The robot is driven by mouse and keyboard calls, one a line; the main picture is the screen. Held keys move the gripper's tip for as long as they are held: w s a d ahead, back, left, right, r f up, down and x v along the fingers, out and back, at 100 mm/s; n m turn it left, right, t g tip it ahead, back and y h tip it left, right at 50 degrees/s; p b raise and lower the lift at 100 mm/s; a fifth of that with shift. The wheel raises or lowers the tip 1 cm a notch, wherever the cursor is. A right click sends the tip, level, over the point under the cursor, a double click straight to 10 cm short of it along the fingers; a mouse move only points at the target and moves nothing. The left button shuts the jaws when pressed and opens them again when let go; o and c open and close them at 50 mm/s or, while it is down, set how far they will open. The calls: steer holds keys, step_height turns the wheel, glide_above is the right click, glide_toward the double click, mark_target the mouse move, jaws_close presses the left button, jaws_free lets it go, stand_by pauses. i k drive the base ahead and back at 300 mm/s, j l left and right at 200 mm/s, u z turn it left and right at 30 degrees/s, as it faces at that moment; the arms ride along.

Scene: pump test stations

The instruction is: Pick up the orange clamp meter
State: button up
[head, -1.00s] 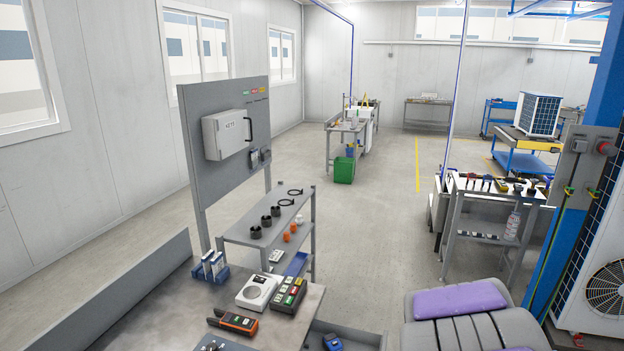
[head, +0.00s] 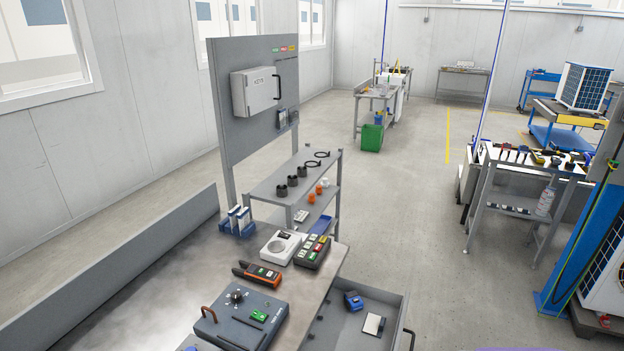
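The orange clamp meter (head: 257,274) lies on the grey workbench top (head: 163,283). It is orange and black with a green patch on its face, and its dark jaw end points left. It lies apart from the white device (head: 281,247) behind it and the grey case (head: 238,318) in front of it. My gripper is not in view.
A dark box with coloured buttons (head: 312,252) stands right of the white device. Blue-and-white holders (head: 237,222) stand at the bench's back left. An open drawer (head: 388,302) holds a blue item (head: 353,300). Open floor (head: 421,235) lies to the right.

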mark_target(256, 273)
steer(key=i+j+u, duration=0.2)
steer(key=i, duration=0.5)
steer(key=u, duration=1.55)
